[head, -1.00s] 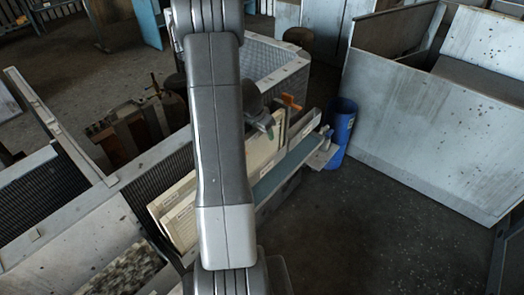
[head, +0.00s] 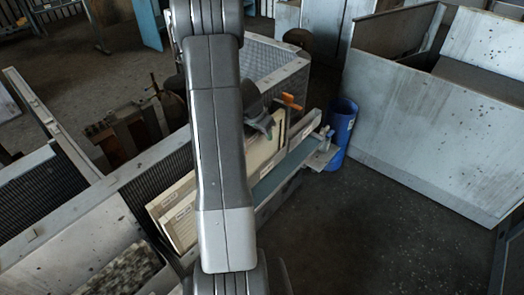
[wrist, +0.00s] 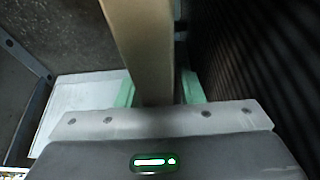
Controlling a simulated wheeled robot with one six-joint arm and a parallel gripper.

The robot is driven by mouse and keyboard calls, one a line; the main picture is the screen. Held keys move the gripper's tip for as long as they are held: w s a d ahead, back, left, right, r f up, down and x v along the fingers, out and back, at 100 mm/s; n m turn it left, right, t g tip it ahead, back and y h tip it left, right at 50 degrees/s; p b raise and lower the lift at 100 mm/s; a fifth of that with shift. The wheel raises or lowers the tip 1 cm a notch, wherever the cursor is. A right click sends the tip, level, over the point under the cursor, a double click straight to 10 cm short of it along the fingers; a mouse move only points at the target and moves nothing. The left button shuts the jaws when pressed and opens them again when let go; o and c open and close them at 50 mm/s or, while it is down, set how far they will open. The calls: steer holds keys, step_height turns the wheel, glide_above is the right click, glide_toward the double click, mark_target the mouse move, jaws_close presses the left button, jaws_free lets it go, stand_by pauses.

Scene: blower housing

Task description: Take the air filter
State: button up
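Cream air filter panels (head: 182,215) stand on edge in a slotted metal housing in the head view, partly hidden behind my arm. My gripper (head: 262,122) is at the top edge of the cream panel on the right side of my arm (head: 258,152). In the wrist view a tan panel edge (wrist: 148,45) runs down between the green fingertips of my gripper (wrist: 158,90). A narrow dark gap shows between the panel and the right fingertip. The left fingertip looks close to the panel; contact there is unclear. The panel's lower part is hidden.
A blue barrel (head: 341,130) stands right of the housing. A large grey metal bin (head: 430,130) is farther right. An orange handle (head: 290,102) sits just beyond my gripper. A dark grille wall (wrist: 265,60) is close on the right in the wrist view. Floor at lower right is clear.

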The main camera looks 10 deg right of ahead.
jaws_close()
steer(key=shift+r, duration=0.15)
step_height(320, 180, up, 8)
steer(key=p, duration=0.4)
steer(key=shift+s+d, duration=0.1)
steer(key=shift+d, duration=0.05)
steer(key=s+d+b, duration=0.3)
steer(key=s+d, duration=0.9)
steer(key=s, duration=0.3)
steer(key=shift+s+f, duration=0.3)
steer(key=shift+f, duration=0.1)
